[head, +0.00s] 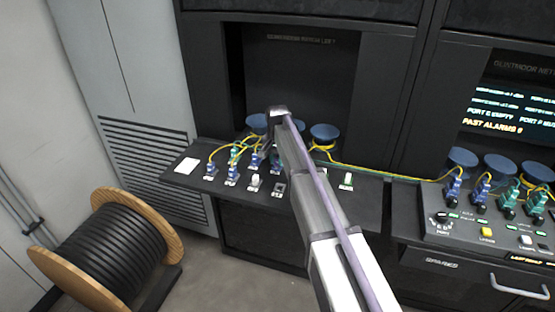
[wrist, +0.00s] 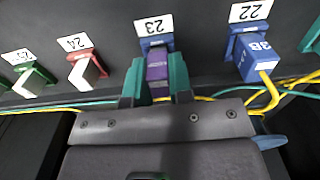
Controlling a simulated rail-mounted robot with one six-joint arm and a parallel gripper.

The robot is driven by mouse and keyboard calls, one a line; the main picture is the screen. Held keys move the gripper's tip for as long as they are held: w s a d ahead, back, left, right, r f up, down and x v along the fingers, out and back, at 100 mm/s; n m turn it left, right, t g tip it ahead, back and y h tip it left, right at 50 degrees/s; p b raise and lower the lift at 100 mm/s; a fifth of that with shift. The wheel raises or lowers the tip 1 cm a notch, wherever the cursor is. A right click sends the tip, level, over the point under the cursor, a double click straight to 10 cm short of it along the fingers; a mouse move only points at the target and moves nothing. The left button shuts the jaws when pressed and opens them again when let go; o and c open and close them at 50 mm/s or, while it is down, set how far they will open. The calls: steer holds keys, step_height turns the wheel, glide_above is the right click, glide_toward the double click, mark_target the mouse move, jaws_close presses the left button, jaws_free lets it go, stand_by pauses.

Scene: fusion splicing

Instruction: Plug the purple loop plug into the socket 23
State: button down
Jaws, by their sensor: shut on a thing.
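In the wrist view my gripper (wrist: 158,82) has its two green fingers shut on the sides of the purple loop plug (wrist: 157,72). The plug lies in line with the blue socket 23 (wrist: 154,43), right below its white label. The plug's far end meets the socket's mouth in this view; I cannot tell how deep it sits. The plug's near end is partly hidden by the gripper body. In the head view my arm covers the gripper, and I cannot make out the plug or socket 23 there.
Socket 22 beside it holds a blue plug (wrist: 256,62) marked 3B with a yellow cable. Red socket 24 (wrist: 84,58) and green socket 25 (wrist: 34,75) hold white pieces. Yellow and green cables run close by the fingers. A cable reel (head: 100,255) stands on the floor at left.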

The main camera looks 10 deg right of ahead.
steer(key=shift+f, duration=0.25)
steer(key=c, duration=0.9)
jaws_free()
steer(key=shift+c, duration=0.2)
step_height(320, 180, up, 11)
steer(key=p, duration=1)
steer(key=shift+r+p, duration=0.1)
steer(key=shift+p, duration=0.3)
steer(key=shift+f, duration=0.2)
